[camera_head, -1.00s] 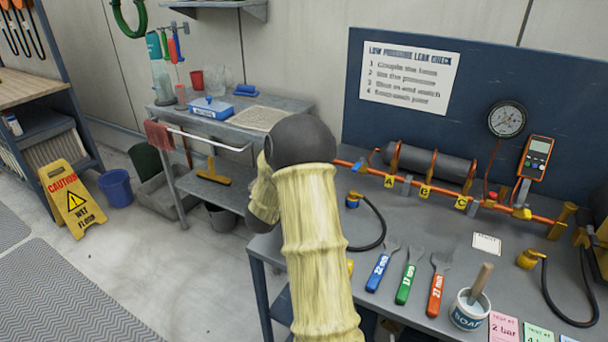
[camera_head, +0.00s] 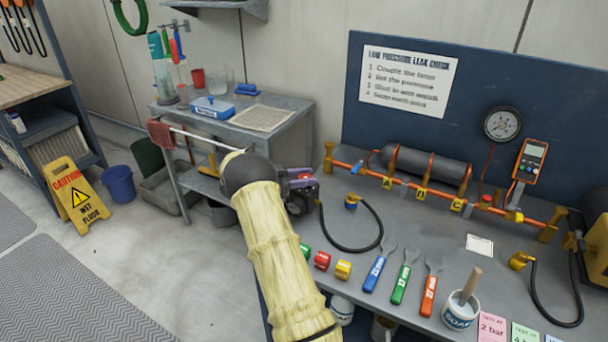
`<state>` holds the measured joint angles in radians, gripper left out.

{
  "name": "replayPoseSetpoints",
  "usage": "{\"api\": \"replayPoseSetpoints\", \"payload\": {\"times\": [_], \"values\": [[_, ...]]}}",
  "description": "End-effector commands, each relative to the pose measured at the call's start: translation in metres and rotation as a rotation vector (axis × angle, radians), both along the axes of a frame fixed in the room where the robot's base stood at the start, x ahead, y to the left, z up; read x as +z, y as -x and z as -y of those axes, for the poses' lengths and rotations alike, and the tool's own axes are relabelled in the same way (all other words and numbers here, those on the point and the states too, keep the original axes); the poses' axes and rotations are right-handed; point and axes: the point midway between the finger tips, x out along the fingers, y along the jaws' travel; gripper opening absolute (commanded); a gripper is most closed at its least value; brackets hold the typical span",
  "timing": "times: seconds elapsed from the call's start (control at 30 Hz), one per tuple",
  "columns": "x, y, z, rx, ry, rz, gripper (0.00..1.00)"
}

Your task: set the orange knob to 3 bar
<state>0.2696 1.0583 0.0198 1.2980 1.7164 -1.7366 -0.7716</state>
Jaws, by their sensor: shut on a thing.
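My gripper (camera_head: 302,180) is at the back left of the grey bench, beyond my pale-sleeved arm. It is at a dark, round-faced device (camera_head: 299,200), where a small reddish patch shows. The jaws are shut, apparently on the orange knob, but the knob is mostly hidden and its setting cannot be read.
An orange pipe (camera_head: 365,172) with tags A, B, C and a dark cylinder (camera_head: 430,167) runs along the back. Green, red and yellow small pieces (camera_head: 323,261), several spanners (camera_head: 405,275) and a soap pot (camera_head: 460,311) stand in front. A side table (camera_head: 285,125) is left.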

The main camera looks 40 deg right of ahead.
Motion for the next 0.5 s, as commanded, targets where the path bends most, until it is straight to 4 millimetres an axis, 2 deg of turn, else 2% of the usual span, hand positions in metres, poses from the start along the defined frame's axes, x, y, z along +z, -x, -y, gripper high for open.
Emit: {"api": "replayPoseSetpoints", "payload": {"times": [0.5], "values": [[-0.0005,-0.0015,-0.0013,-0.277,0.003,0.001,0.12]]}}
